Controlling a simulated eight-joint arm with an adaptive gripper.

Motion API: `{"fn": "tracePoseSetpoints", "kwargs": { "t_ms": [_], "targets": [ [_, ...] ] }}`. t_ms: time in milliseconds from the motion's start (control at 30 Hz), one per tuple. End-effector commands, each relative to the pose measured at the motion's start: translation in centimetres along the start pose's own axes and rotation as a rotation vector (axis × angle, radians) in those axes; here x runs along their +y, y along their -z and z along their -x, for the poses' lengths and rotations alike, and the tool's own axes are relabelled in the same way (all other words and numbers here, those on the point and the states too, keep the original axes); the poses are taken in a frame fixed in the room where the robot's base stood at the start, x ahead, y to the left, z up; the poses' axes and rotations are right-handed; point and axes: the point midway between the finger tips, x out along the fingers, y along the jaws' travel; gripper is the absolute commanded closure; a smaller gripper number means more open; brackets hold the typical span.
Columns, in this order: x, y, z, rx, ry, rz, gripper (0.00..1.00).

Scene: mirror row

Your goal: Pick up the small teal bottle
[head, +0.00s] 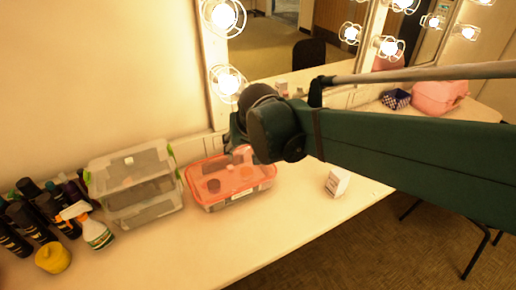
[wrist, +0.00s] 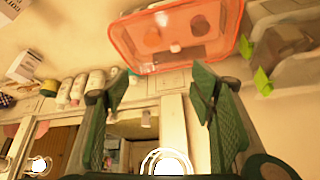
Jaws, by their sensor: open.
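In the head view, a crowded group of dark bottles (head: 45,205) at the far left has small greenish parts too small to tell. In the wrist view, several small pale bottles (wrist: 78,88) stand in a row by the mirror, left of my gripper. My gripper (wrist: 160,85) is open and empty, its two green fingers spread below the red-rimmed container in the picture. In the head view its fingers are mostly hidden behind my arm's end.
A red-rimmed clear container (head: 230,180) and a clear bin with green latches (head: 135,185) stand on the counter. A spray bottle (head: 92,228), a yellow jar (head: 52,258) and a white box (head: 337,183) are there too. Mirror bulbs (head: 228,82) line the back. The front counter is clear.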

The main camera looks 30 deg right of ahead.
Motion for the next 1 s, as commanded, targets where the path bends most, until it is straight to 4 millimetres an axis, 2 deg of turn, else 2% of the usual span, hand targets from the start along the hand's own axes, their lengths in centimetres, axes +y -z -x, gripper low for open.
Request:
{"fn": "tracePoseSetpoints", "kwargs": {
  "t_ms": [400,1000],
  "targets": [
    [1.7,4.7,-6.1,-0.018,-0.062,-0.118,0.44],
    [5.1,9.6,-16.4,-0.035,-0.156,-0.291,0.44]
  ]
}}
